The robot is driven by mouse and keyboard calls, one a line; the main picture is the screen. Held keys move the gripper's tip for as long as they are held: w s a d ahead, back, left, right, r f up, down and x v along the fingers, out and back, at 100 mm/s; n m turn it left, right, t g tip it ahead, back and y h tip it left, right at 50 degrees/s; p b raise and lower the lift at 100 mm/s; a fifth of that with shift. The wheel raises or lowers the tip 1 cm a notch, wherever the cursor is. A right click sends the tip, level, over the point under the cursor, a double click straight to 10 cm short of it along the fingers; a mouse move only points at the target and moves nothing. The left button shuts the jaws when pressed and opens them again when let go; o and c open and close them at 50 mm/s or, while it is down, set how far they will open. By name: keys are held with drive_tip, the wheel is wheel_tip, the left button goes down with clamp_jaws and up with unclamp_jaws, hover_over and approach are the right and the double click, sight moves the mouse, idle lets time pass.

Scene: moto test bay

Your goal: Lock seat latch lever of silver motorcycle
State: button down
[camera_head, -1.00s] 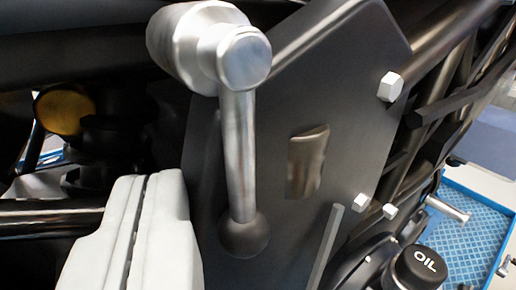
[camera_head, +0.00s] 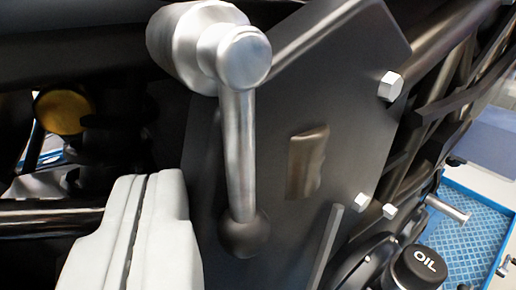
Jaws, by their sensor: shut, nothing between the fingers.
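The seat latch lever (camera_head: 238,150) is a silver rod with a dark ball knob (camera_head: 244,234) at its lower end. It hangs nearly straight down from a silver pivot (camera_head: 215,45) on a dark plate (camera_head: 345,110) of the motorcycle. My gripper (camera_head: 150,185) is at the lower left, its two pale fingers shut together with only a thin dark seam between them. It is empty. Its tips lie left of the lever's lower half, with a visible gap in the picture; depth between them is hard to tell.
A brown raised piece (camera_head: 307,162) sits on the plate right of the lever. Hex bolts (camera_head: 390,86) stud the plate's right side. A black cap marked OIL (camera_head: 418,267) is at the lower right, near a blue tray (camera_head: 465,225). Dark frame tubes (camera_head: 440,70) run behind.

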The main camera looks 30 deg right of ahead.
drive_tip(key=shift+d+f, duration=0.25)
drive_tip(key=shift+d, duration=0.4)
idle(0.3)
drive_tip(key=shift+d+f, duration=0.1)
drive_tip(key=shift+d, duration=0.5)
